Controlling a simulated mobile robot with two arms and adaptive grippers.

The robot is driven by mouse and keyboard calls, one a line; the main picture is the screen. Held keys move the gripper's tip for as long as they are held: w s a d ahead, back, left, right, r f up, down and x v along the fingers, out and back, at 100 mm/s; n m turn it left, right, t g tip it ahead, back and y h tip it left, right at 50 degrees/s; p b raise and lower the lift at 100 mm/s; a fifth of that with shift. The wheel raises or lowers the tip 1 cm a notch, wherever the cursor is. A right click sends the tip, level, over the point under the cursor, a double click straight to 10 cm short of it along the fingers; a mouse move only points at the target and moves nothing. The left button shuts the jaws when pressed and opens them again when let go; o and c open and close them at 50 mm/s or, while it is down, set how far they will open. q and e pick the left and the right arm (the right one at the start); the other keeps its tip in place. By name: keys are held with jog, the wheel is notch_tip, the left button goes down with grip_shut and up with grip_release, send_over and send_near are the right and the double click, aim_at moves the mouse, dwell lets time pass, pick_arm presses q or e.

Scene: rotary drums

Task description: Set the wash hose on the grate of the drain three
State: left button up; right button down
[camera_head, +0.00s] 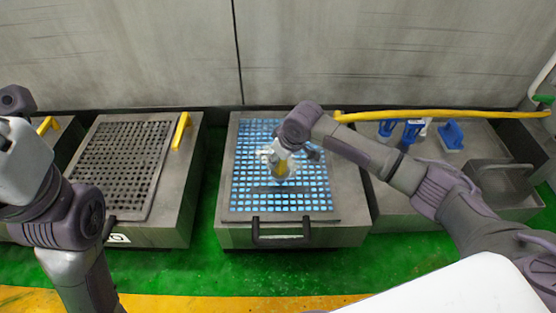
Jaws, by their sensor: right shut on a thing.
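The drain box in the middle has a grate (247,200) lit bright blue, with a dark handle (282,237) on its front. My right gripper (284,172) is over the middle of this grate, pointing down. It is shut on a small whitish and yellow thing (281,168), which may be the wash hose; the wrist and fingers partly hide it. I cannot tell whether this thing touches the grate. My left arm stands at the left edge, and its gripper is not in view.
A second drain box with a dark grate (125,158) and yellow handle (181,131) stands left. On the right bench (395,210) are blue tools (451,135), a metal bin (502,184) and a long yellow bar or pipe (440,115). Green floor (185,270) lies in front.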

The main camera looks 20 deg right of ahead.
jog(key=c, duration=0.8)
grip_release()
jog(key=shift+f, duration=0.1)
